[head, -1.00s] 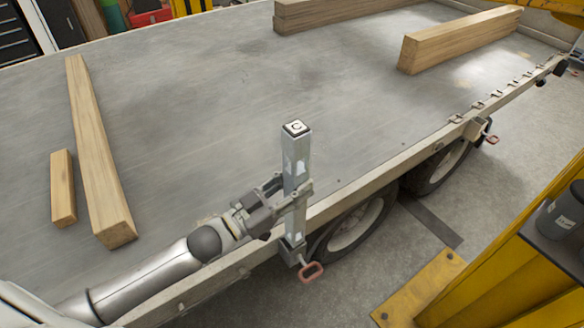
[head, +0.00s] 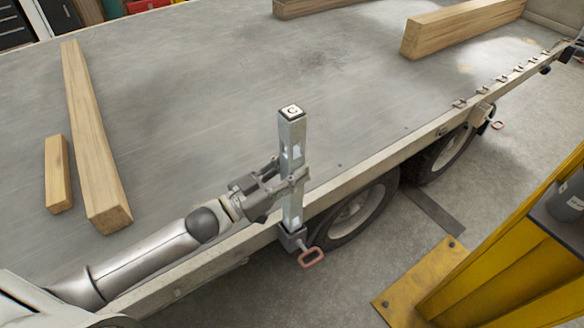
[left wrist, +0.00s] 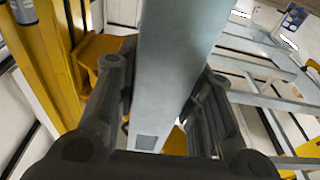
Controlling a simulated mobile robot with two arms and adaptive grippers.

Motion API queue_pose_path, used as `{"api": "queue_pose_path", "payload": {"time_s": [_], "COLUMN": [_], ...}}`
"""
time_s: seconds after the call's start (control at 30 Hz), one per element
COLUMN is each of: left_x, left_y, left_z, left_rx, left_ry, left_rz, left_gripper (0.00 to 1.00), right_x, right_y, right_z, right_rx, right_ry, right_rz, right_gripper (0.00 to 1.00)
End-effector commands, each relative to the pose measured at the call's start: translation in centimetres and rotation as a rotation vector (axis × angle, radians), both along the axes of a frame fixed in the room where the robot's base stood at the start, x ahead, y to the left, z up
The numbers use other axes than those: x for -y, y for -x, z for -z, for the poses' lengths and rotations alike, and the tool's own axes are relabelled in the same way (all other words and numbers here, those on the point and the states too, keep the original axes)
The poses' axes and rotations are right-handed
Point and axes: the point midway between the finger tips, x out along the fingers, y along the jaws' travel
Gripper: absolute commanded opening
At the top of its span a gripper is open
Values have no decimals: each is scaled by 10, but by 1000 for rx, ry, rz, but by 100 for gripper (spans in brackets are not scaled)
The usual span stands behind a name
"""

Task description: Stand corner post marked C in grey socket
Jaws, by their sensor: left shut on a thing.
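The corner post (head: 291,140) is a square grey metal post with a C label on its top cap. It stands about upright at the trailer's near side edge. My left gripper (head: 287,183) is shut on it, with its fingers around the lower half. In the left wrist view the post (left wrist: 175,65) passes between the two dark fingers (left wrist: 162,80). The post's foot meets the grey socket (head: 292,240), which has a red pin handle beside it; I cannot tell how deep it sits. My right gripper is not in view.
Timber beams lie on the grey trailer bed (head: 220,110): a long one (head: 88,140) and a short one (head: 58,175) at left, others at the back. A yellow steel frame (head: 470,275) stands at right. A wheel (head: 355,215) is just beyond the socket.

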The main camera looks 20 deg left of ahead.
Motion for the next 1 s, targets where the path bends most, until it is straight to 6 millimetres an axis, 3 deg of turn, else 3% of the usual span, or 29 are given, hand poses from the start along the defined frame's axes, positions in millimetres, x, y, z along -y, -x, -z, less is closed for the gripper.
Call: {"api": "queue_pose_path", "payload": {"time_s": [0.6, 1.0], "left_x": [0, 0], "left_y": [0, 0], "left_z": [44, 69], "left_rx": [4, 4], "left_ry": [2, 3], "left_rz": [1, 1], "left_gripper": [0, 0], "right_x": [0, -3], "right_y": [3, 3], "right_z": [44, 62], "right_rx": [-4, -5], "right_ry": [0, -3], "right_rz": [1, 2], "right_gripper": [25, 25]}}
